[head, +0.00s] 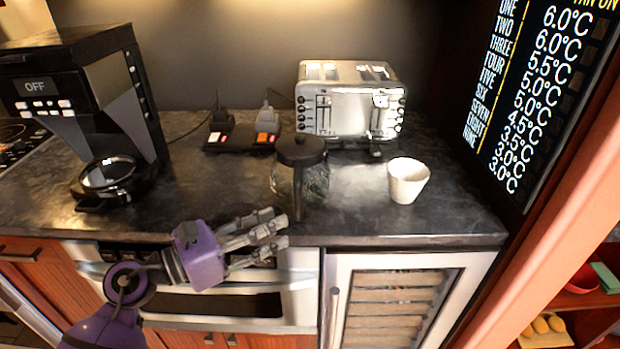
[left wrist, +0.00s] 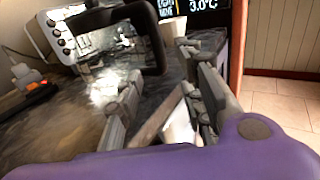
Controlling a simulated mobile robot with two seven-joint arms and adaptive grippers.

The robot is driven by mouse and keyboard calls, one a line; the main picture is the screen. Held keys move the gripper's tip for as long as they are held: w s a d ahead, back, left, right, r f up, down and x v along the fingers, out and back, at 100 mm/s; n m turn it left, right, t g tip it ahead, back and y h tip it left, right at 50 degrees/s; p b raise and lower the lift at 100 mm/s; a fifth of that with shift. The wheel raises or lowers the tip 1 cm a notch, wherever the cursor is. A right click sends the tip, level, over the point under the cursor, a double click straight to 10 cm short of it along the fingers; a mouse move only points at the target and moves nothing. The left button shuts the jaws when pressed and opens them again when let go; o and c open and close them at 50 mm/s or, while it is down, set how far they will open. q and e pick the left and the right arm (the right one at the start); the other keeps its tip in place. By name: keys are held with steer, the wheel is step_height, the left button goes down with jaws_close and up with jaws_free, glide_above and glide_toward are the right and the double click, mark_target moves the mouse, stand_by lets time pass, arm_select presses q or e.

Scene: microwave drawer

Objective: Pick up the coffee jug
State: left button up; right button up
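The coffee jug (head: 286,183), clear glass with a black lid and a black handle, stands upright on the dark counter, in front of the toaster. Its handle faces the front edge. My left gripper (head: 276,228) is in front of the counter edge, below and left of the handle, fingers pointing right. In the left wrist view its fingers (left wrist: 163,105) are apart with nothing held between them. The jug's dark lid and handle (left wrist: 112,18) appear at the top of that view, beyond the fingers. My right gripper is not in view.
A white cup (head: 407,181) stands right of the jug. The silver toaster (head: 350,104) is behind it, and a black power strip (head: 240,138) with plugs is behind left. The coffee machine (head: 85,105) stands at left. The counter between machine and jug is clear.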

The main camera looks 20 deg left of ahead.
mark_target(295, 212)
arm_select(q)
steer(key=x, duration=0.2)
steer(key=p+x, duration=0.1)
steer(key=x, duration=0.1)
steer(key=p+x, duration=0.1)
steer(key=x, duration=0.1)
steer(key=shift+w+d+r, duration=0.15)
steer(key=shift+d+r, duration=0.1)
steer(key=shift+r, duration=0.05)
steer(key=shift+w+d, duration=0.15)
steer(key=shift+w, duration=0.05)
steer(key=shift+f, duration=0.15)
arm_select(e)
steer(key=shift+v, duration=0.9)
arm_select(q)
steer(key=shift+c, duration=0.3)
jaws_close()
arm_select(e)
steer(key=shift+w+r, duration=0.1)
